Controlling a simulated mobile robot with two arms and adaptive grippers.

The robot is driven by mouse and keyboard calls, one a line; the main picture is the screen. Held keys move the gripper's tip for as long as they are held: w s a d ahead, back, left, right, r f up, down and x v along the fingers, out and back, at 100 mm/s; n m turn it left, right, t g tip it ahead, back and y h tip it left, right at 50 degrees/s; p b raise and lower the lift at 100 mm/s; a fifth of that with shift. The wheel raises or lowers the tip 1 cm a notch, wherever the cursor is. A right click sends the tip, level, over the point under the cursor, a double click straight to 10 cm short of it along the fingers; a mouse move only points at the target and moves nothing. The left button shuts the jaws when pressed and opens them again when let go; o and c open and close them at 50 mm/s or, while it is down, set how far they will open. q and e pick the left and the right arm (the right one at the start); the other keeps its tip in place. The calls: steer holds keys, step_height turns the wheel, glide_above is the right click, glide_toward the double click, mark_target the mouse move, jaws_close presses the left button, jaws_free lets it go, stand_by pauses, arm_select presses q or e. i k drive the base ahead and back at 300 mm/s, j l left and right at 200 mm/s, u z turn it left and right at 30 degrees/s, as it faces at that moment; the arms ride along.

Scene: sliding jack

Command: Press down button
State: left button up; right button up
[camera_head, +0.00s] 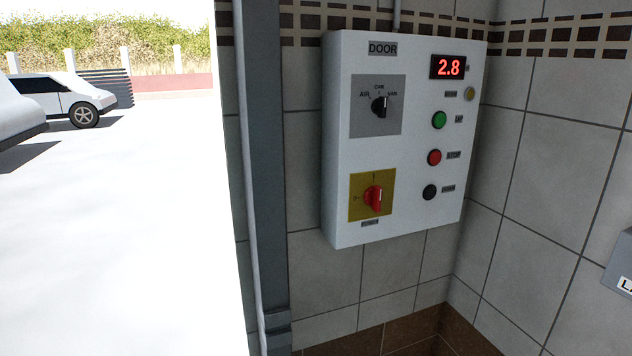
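A white control box (405,140) labelled DOOR is fixed to the tiled wall. Its right side has a column of round buttons: a green button (439,120) labelled UP, a red button (434,157) labelled STOP, and below them a black button (429,192) whose small label seems to read DOWN. A red display (448,67) above shows 2.8. A black selector knob (380,106) and a red rotary switch (373,197) on a yellow plate are on the left side. Neither gripper is in view.
A grey vertical post (265,170) stands left of the box, beside a bright opening to the outside with white cars (65,95). A grey box (621,265) is cut off at the right edge. The space in front of the panel looks clear.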

mark_target(431, 192)
steer(key=i+l+z, duration=0.2)
steer(key=i, duration=0.45)
steer(key=i+z, duration=0.15)
steer(key=i, duration=0.5)
